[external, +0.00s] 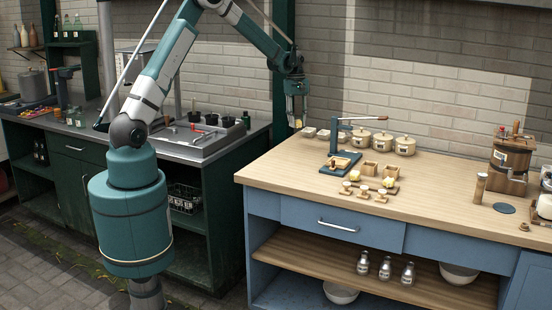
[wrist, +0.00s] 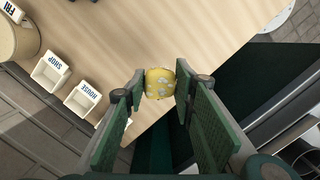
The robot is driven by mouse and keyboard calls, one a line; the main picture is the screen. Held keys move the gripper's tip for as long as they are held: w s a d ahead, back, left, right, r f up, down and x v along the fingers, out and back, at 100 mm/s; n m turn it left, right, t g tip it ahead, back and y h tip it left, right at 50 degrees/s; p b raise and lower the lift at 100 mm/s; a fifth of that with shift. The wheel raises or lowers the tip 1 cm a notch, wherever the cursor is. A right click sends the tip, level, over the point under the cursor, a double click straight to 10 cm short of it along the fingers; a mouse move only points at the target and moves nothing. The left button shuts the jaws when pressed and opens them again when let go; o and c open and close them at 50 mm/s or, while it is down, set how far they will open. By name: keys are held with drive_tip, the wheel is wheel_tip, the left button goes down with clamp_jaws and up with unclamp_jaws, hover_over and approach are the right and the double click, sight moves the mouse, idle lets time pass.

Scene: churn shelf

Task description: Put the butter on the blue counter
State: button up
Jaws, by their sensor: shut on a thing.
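The butter is a yellow lump with pale patches (wrist: 160,83), held between the fingertips of my gripper (wrist: 161,84) in the wrist view. In the external view my gripper (external: 296,118) hangs near the back left corner of the blue counter (external: 278,176); the butter cannot be made out there. The counter has a pale wooden top and blue drawers. In the wrist view its wooden top (wrist: 120,40) lies below and beyond the butter, with its edge passing near the fingertips. The butter appears to be held above the counter's level.
Small white tubs marked SHOP (wrist: 50,72) and HOUSE (wrist: 83,98) stand along the counter's back edge. A blue press (external: 335,155), lidded crocks (external: 382,143), and a wooden churn (external: 510,160) stand on it. The counter's front left top is clear. A dark gap separates the green counter (external: 75,150).

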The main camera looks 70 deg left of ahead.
drive_tip(key=d+f+m, duration=0.1)
drive_tip(key=d+m, duration=0.2)
drive_tip(key=d, duration=0.9)
drive_tip(key=d+f+m+g+b, duration=0.1)
drive_tip(key=d+f+m, duration=0.1)
drive_tip(key=d, duration=1.1)
drive_tip(key=d+f+m+b, duration=0.1)
drive_tip(key=d+m, duration=0.3)
drive_tip(key=d, duration=0.8)
drive_tip(key=shift+s+d+f+y, duration=0.15)
drive_tip(key=shift+s+d+y, duration=0.05)
drive_tip(key=shift+d+y, duration=0.1)
drive_tip(key=d+m, duration=0.1)
drive_tip(key=d+f+m+b, duration=0.1)
drive_tip(key=d+f+m, duration=0.1)
drive_tip(key=m, duration=0.1)
drive_tip(key=shift+w+g+b, duration=0.25)
drive_tip(key=shift+g+b, duration=0.05)
drive_tip(key=d+m, duration=0.2)
drive_tip(key=m, duration=0.1)
drive_tip(key=d+f+m+y+b, duration=0.1)
drive_tip(key=shift+w+f+m, duration=0.1)
drive_tip(key=shift+w+m, duration=0.3)
drive_tip(key=s+d+r, duration=0.3)
drive_tip(key=d+r, duration=0.4)
drive_tip(key=shift+s+r, duration=0.25)
drive_tip(key=shift+s, duration=0.15)
drive_tip(key=shift+w, duration=0.1)
